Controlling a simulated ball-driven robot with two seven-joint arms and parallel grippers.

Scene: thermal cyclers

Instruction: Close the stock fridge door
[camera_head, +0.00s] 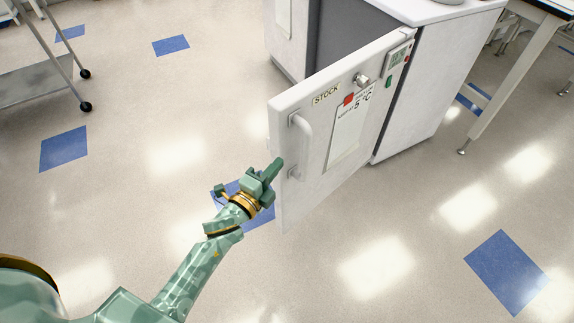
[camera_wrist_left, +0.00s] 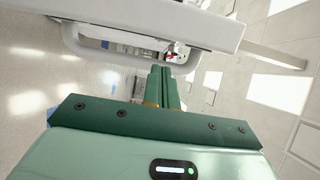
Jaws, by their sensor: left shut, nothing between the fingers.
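The stock fridge door (camera_head: 310,140) stands open in the head view, swung out from the white fridge cabinet (camera_head: 425,100). It carries a STOCK label, a white handle (camera_head: 302,143) near its free edge and a paper notice (camera_head: 348,135). My left gripper (camera_head: 276,166) is shut and empty, just beside the door's free edge near the lower end of the handle. I cannot tell whether it touches the door. In the left wrist view the shut fingers (camera_wrist_left: 163,76) point toward the handle (camera_wrist_left: 80,45) and the door (camera_wrist_left: 180,22). My right gripper is not in view.
A wheeled metal cart (camera_head: 45,75) stands at the upper left. A table with a pale leg (camera_head: 500,90) is at the upper right. The floor around the door is clear, with flat blue tiles (camera_head: 505,270).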

